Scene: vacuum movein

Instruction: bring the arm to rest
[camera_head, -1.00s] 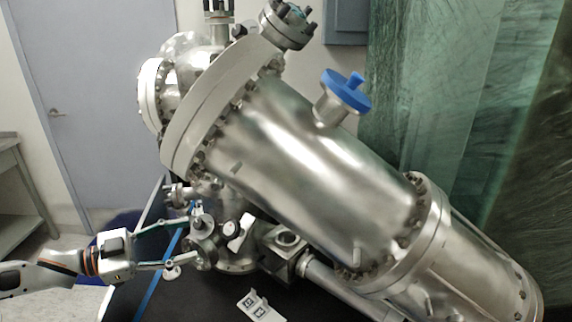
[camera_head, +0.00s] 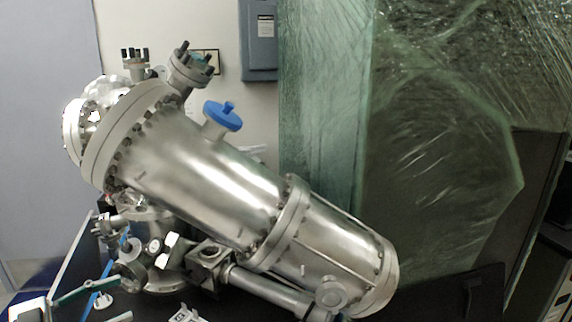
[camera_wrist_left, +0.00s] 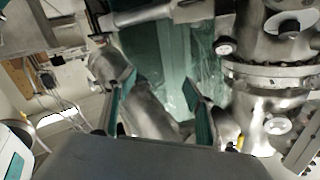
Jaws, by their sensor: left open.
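My left arm's gripper (camera_head: 122,290) shows at the bottom left of the head view, its wrist partly cut off by the frame edge. Its two thin fingers are apart, with nothing visible between them. The fingertips are near, in the picture, the small valve fittings (camera_head: 133,272) at the base of the steel vacuum chamber (camera_head: 190,165); I cannot tell if they touch. In the left wrist view the fingers (camera_wrist_left: 160,95) stand apart with metal parts behind the gap. My right gripper is not in view.
The large tilted chamber, with a blue-capped port (camera_head: 223,115), fills the middle. Green film-wrapped panels (camera_head: 430,130) stand at the right. A grey electrical box (camera_head: 258,40) hangs on the wall behind. A blue strip (camera_head: 108,270) runs near the gripper.

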